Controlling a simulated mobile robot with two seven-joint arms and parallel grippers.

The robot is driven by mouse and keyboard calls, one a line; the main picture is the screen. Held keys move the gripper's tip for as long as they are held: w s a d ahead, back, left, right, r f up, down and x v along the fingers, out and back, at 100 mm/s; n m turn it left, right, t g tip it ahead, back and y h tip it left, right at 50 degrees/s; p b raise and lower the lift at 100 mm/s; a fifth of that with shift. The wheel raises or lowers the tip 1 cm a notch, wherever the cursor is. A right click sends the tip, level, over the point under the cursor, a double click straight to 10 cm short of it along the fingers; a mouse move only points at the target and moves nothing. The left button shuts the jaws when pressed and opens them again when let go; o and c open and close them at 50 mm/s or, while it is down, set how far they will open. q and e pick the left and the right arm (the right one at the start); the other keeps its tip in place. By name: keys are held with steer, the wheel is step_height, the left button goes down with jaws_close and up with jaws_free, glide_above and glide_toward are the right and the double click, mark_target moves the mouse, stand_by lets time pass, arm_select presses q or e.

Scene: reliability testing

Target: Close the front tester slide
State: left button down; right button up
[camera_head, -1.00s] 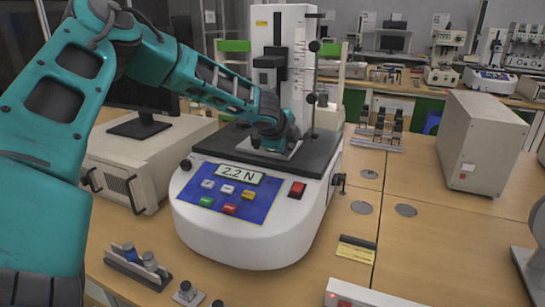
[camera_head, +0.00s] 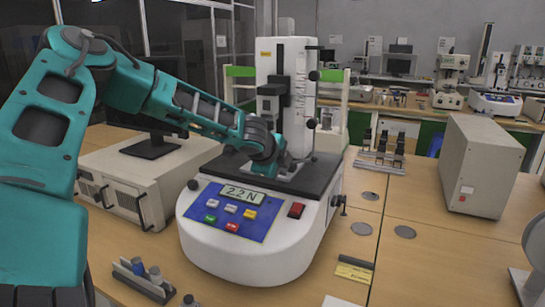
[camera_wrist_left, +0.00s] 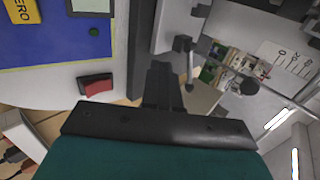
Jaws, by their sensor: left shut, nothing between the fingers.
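The front tester (camera_head: 265,250) is a white machine with a blue button panel, a display reading 2.2 N and a dark platform (camera_head: 225,166). A white column (camera_head: 297,75) rises behind the platform, with a dark carriage (camera_head: 270,90) at mid-height. A pale metal plate (camera_head: 292,178) lies on the platform. I cannot tell which part is the slide. My left gripper (camera_head: 284,163) is low over the plate, in front of the column; contact is unclear. In the left wrist view, its dark fingers (camera_wrist_left: 164,82) are together and empty. My right gripper is out of view.
A beige box instrument (camera_head: 125,185) and monitor stand left of the tester. A grey cabinet (camera_head: 482,165) stands at right. Small fixtures (camera_head: 382,150) sit behind, and a holder with cylinders (camera_head: 143,280) lies in front. The table right of the tester is mostly clear.

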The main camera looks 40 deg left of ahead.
arm_select(q)
steer(key=p+v, duration=0.1)
steer(key=v, duration=0.6)
steer(key=shift+a, duration=0.15)
steer(key=shift+s, duration=0.15)
